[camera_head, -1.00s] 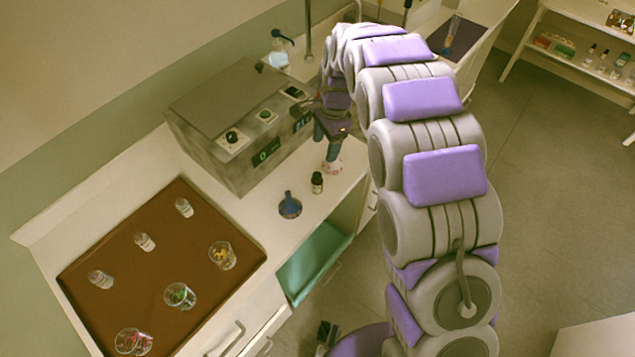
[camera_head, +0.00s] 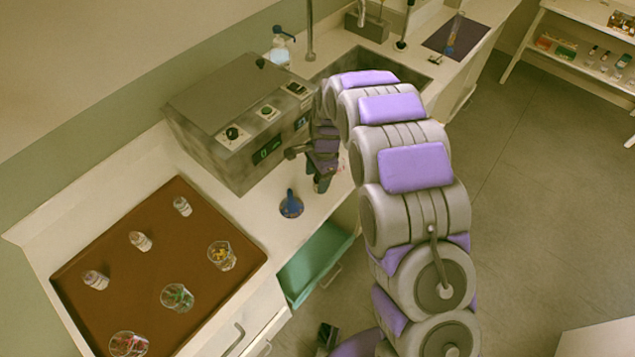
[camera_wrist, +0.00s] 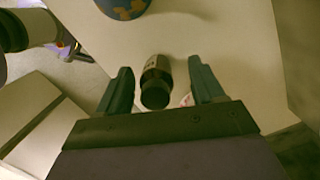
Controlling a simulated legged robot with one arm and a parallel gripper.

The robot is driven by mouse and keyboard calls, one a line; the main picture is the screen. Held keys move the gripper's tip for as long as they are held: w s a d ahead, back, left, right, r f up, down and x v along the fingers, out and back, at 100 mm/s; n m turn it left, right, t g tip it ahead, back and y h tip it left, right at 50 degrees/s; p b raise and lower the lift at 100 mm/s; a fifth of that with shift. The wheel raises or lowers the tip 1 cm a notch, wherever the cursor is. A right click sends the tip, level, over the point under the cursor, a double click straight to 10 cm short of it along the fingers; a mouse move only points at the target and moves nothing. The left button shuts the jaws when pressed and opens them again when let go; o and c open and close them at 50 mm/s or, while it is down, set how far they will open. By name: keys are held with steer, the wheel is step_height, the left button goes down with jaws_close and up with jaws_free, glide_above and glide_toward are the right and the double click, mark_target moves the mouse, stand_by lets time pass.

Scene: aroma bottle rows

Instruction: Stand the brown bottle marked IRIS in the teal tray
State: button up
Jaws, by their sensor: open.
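A small brown bottle (camera_wrist: 156,78) with a black cap stands on the white counter in the wrist view. A pale label shows on its side, but I cannot read it. My gripper (camera_wrist: 159,68) is open, with one finger on each side of the bottle and gaps between. In the head view my gripper (camera_head: 322,186) points down at the counter and hides the bottle. The teal tray (camera_head: 312,262) is an open, shallow container below the counter's front edge, nearer to me than the bottle. Its visible floor looks empty.
A blue funnel-like thing (camera_head: 291,204) stands left of my gripper. A grey box with knobs (camera_head: 235,120) is behind it. A brown tray (camera_head: 125,275) at left holds clear bottles and several glasses with coloured contents. A sink (camera_head: 372,66) lies beyond.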

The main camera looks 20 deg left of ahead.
steer(key=shift+f, duration=0.5)
steer(key=shift+d, duration=0.25)
steer(key=shift+s+d+r, duration=0.1)
steer(key=shift+c, duration=1.1)
steer(key=shift+a, duration=0.25)
steer(key=c, duration=0.6)
steer(key=shift+d, duration=0.1)
steer(key=c, duration=0.4)
